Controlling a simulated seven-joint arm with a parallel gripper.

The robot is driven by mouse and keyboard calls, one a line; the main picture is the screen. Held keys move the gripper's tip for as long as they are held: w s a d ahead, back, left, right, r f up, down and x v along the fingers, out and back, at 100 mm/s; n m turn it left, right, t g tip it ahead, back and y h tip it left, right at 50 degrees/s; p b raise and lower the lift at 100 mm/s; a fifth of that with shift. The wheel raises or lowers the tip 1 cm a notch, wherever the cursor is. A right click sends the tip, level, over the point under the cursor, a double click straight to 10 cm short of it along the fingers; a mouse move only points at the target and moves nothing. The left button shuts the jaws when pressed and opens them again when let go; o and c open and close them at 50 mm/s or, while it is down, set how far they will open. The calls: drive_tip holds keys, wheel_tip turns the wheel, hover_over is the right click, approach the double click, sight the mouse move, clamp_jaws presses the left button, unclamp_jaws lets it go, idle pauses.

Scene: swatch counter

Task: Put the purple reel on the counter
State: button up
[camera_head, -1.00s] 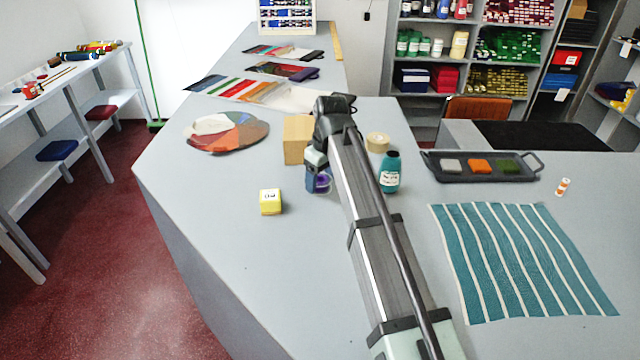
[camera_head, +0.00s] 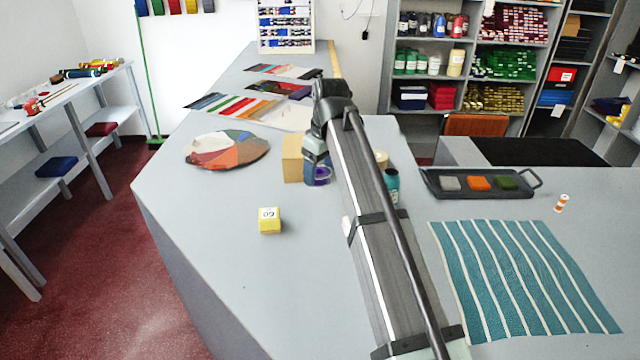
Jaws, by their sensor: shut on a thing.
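The purple reel (camera_head: 322,177) shows as a small purple patch at the end of my arm, near the middle of the view. My gripper (camera_head: 315,168) is shut on it, pointing down over the grey counter (camera_head: 215,255). The wrist and fingers hide much of the reel. The gap between the reel and the counter top is hard to judge from this angle. A tan box (camera_head: 291,158) stands just left of my gripper.
A yellow cube (camera_head: 270,221) stands in front. A teal bottle (camera_head: 392,185) and a cream roll (camera_head: 381,159) are partly behind my arm. A fan of colour swatches (camera_head: 227,149) lies left, a dark tray (camera_head: 440,190) and striped cloth (camera_head: 520,275) right. The front left counter is clear.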

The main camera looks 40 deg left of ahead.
wheel_tip(320, 180, up, 8)
drive_tip(key=w+d+m+t, duration=0.1)
drive_tip(key=w+d+m, duration=0.4)
drive_tip(key=w+d, duration=1.1)
drive_tip(key=w+d+m, duration=0.5)
drive_tip(key=w+d, duration=0.7)
drive_tip(key=w, duration=0.8)
drive_tip(key=w+d+m+h, duration=0.1)
drive_tip(key=w+d+m, duration=0.35)
drive_tip(key=d, duration=1.05)
drive_tip(key=w+d+m, duration=0.1)
drive_tip(key=w+d, duration=0.6)
drive_tip(key=d, duration=0.7)
drive_tip(key=w+d+m+h, duration=0.1)
drive_tip(key=w+d+m, duration=0.35)
drive_tip(key=d, duration=1.05)
drive_tip(key=shift+n+t, duration=0.4)
drive_tip(key=shift+n, duration=0.3)
drive_tip(key=shift+w+a+f, duration=0.1)
drive_tip(key=shift+w+f, duration=0.15)
drive_tip(key=shift+f, duration=2.4)
drive_tip(key=shift+w+f, duration=0.2)
drive_tip(key=shift+f, duration=2.4)
drive_tip(key=shift+w+a+f, duration=0.1)
drive_tip(key=shift+w+f, duration=0.15)
drive_tip(key=shift+f, duration=2.4)
drive_tip(key=shift+f, duration=0.1)
